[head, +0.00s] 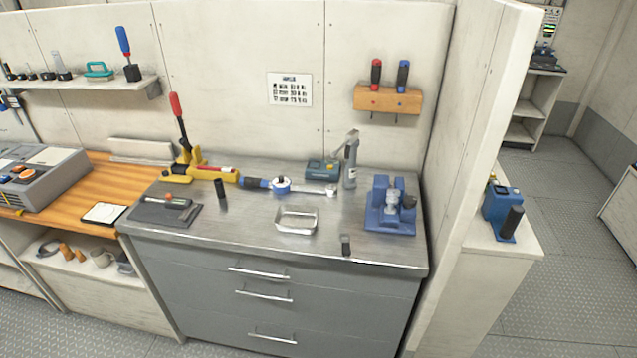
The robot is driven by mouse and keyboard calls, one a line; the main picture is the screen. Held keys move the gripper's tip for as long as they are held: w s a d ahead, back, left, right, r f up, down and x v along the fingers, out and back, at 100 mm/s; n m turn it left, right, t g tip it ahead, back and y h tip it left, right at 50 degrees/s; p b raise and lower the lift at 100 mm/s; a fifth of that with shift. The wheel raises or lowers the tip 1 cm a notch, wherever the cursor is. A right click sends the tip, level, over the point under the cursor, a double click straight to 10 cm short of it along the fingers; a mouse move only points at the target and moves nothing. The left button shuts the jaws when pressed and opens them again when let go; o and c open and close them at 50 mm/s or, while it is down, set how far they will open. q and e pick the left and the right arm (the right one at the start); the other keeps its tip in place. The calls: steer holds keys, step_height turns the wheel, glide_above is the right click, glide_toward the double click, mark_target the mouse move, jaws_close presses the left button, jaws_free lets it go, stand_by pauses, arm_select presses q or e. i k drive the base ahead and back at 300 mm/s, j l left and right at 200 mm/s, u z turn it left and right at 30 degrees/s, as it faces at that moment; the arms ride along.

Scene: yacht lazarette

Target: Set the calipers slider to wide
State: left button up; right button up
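I cannot pick out the calipers or their slider for certain at this size. A small silver and reddish tool (173,201) lies on a dark mat (155,215) at the left of the metal workbench (245,228). A long tool with a blue grip, a round blue dial and a silver bar (306,188) lies across the back of the bench. Neither of my grippers is in view.
A yellow tool with a red handle (178,118), a metal tray (296,220), a blue fixture (389,208), a grey upright tool (350,165) and small black pieces (346,245) stand on the bench. The bench front centre-left is clear. A partition wall (482,130) bounds the right.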

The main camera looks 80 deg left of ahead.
mark_target(182, 204)
steer(key=u, duration=3.85)
